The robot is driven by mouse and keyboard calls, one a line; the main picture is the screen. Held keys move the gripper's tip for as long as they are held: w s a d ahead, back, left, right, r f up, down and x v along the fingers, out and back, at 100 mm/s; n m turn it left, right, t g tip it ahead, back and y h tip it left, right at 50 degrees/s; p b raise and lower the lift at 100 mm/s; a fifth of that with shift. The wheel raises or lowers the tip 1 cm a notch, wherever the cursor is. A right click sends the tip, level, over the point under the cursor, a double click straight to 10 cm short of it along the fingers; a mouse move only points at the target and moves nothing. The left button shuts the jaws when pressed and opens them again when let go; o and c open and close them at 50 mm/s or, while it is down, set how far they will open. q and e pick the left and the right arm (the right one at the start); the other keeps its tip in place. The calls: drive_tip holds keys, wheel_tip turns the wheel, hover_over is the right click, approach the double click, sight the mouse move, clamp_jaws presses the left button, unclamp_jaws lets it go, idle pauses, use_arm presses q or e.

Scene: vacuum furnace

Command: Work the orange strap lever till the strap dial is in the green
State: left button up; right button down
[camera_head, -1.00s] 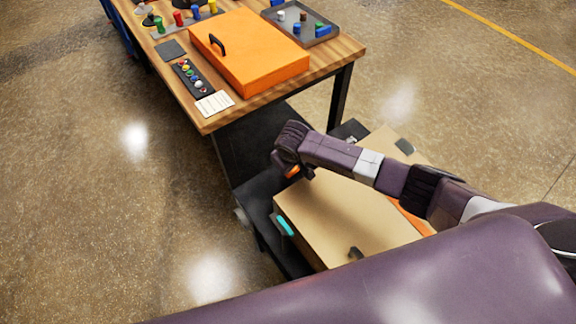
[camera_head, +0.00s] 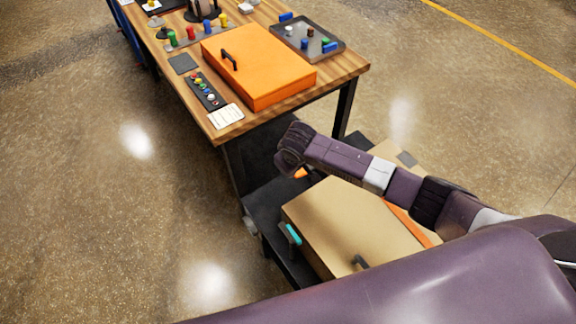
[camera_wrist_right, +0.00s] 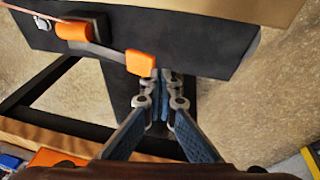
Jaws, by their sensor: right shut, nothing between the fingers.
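The orange strap lever shows in the right wrist view as a grey bar with an orange grip (camera_wrist_right: 141,64) at its end, fixed beside an orange part (camera_wrist_right: 74,31) on the dark edge under the tan box. A bit of its orange shows in the head view (camera_head: 301,173) below my wrist. My right gripper (camera_wrist_right: 163,78) is shut and empty, its fingertips close beside the orange grip; I cannot tell whether they touch. An orange strap (camera_head: 408,224) crosses the tan box (camera_head: 335,222). I cannot make out the strap dial. My left gripper is out of view.
A wooden table (camera_head: 225,133) with an orange case (camera_head: 258,68), a button strip (camera_head: 203,90) and a grey tray (camera_head: 308,39) stands behind the box. A teal-and-black handle (camera_head: 291,234) is on the box's left side. Open floor lies to the left.

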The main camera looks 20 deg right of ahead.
drive_tip(key=shift+a+v, duration=0.2)
drive_tip(key=shift+v, duration=1.2)
drive_tip(key=shift+a+v, duration=0.15)
drive_tip(key=shift+v, duration=1.2)
drive_tip(key=shift+s, duration=0.1)
